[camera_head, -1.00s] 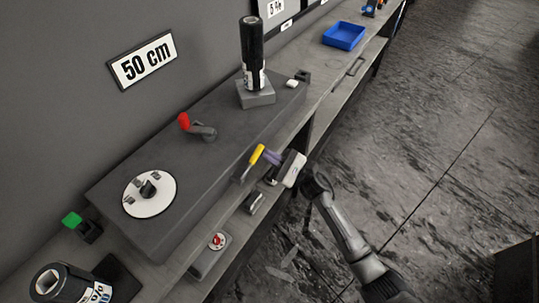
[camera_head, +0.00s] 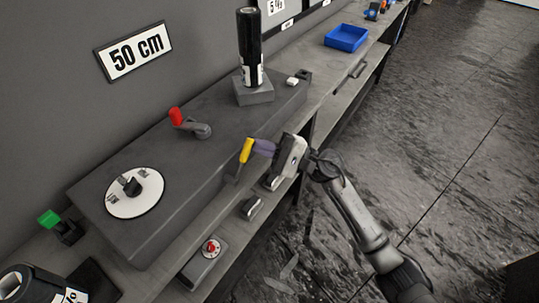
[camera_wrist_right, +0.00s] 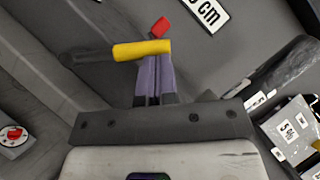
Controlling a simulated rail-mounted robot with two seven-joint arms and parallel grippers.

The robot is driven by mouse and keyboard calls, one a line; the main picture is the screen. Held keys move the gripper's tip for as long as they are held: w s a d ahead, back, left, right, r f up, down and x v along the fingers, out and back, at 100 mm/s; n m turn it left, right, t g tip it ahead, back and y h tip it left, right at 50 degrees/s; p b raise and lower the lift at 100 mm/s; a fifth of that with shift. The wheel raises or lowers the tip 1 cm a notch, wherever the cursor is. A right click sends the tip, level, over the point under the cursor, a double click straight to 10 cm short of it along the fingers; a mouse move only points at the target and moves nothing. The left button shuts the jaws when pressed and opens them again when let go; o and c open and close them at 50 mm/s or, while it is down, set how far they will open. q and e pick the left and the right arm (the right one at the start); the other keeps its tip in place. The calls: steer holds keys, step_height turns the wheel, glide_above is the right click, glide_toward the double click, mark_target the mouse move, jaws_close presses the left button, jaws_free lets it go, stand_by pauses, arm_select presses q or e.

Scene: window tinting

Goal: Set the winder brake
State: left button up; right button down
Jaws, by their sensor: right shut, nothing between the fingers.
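A lever with a yellow handle (camera_head: 246,151) sits at the front edge of the long dark grey winder box (camera_head: 175,180). I take it to be the brake lever. My right gripper (camera_head: 256,147) is shut and empty, with its purple fingers up against or just beside the yellow handle. In the right wrist view the yellow handle (camera_wrist_right: 142,50) lies across the tips of the shut fingers (camera_wrist_right: 154,62); I cannot tell if they touch. A crank with a red knob (camera_head: 176,116) and a white disc (camera_head: 135,193) are on the box top. My left gripper is not in view.
A black roll (camera_head: 249,50) stands upright on a block at the box's far end. A red button box (camera_head: 210,250) is on the lower shelf. A green-topped switch (camera_head: 50,218) and another roll (camera_head: 30,288) are at lower left. A blue tray (camera_head: 346,37) is farther along the bench.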

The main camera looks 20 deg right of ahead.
steer(key=shift+s+a+r+n+g+h+b, duration=0.5)
steer(key=shift+a+r+n, duration=0.15)
steer(key=shift+n, duration=0.5)
steer(key=shift+s+a+r+n+g+h+b, duration=0.35)
steer(key=shift+s+a+r+n+g+b, duration=0.25)
steer(key=shift+n, duration=0.6)
steer(key=shift+s+a+r+n+g+h+b, duration=0.45)
steer(key=shift+a+r+n, duration=0.2)
steer(key=shift+n, duration=0.5)
steer(key=shift+a, duration=0.1)
steer(key=shift+f, duration=0.1)
steer(key=b, duration=0.6)
glide_toward(248, 150)
step_height(248, 150, up, 2)
steer(key=s, duration=0.2)
steer(key=shift+s+a+r, duration=0.1)
steer(key=shift+a+r, duration=0.05)
steer(key=shift+r, duration=0.05)
